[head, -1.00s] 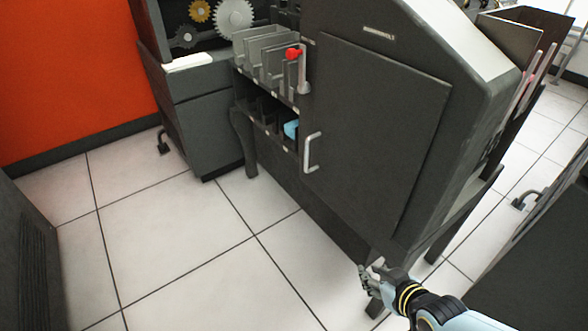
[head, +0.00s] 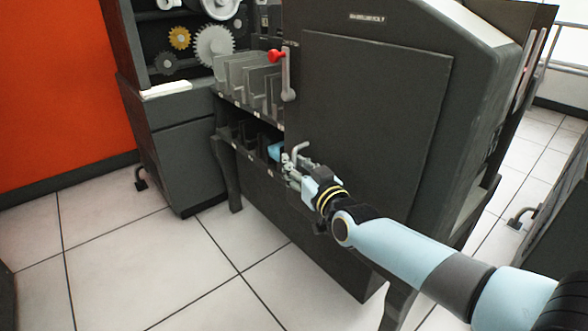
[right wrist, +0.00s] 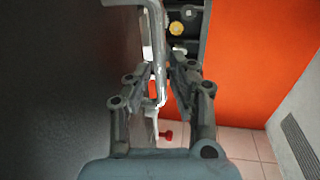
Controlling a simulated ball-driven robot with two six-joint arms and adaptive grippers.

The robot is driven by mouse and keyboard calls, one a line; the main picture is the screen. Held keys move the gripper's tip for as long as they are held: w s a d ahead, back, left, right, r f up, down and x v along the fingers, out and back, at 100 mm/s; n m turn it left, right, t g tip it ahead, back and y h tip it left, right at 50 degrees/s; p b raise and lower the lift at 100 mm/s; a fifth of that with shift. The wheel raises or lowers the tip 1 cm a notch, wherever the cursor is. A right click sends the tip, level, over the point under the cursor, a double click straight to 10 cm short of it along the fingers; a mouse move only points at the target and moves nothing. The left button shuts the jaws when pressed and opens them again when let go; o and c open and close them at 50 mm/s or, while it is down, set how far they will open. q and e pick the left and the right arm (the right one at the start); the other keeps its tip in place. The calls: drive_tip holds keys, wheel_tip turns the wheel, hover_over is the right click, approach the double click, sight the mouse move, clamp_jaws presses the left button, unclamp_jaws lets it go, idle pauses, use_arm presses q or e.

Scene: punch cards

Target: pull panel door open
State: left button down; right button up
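The panel door (head: 380,110) is a flat dark grey rectangle on the front of the machine and looks shut. Its silver bar handle (head: 299,148) is at the door's lower left and is partly hidden by my right gripper (head: 290,170). In the right wrist view the handle (right wrist: 159,60) runs between the two fingers of my right gripper (right wrist: 163,72), with the dark door surface (right wrist: 50,90) on the left. The fingers look apart, with a gap beside the bar on the right. My left gripper is not in view.
A red-knobbed lever (head: 277,56) stands above the handle, beside card slots (head: 240,75). A grey gear cabinet (head: 180,160) stands at left. The tiled floor (head: 150,255) in front is clear.

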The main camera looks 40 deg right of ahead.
drive_tip(key=shift+w+d, duration=0.1)
drive_tip(key=shift+w, duration=0.3)
clamp_jaws()
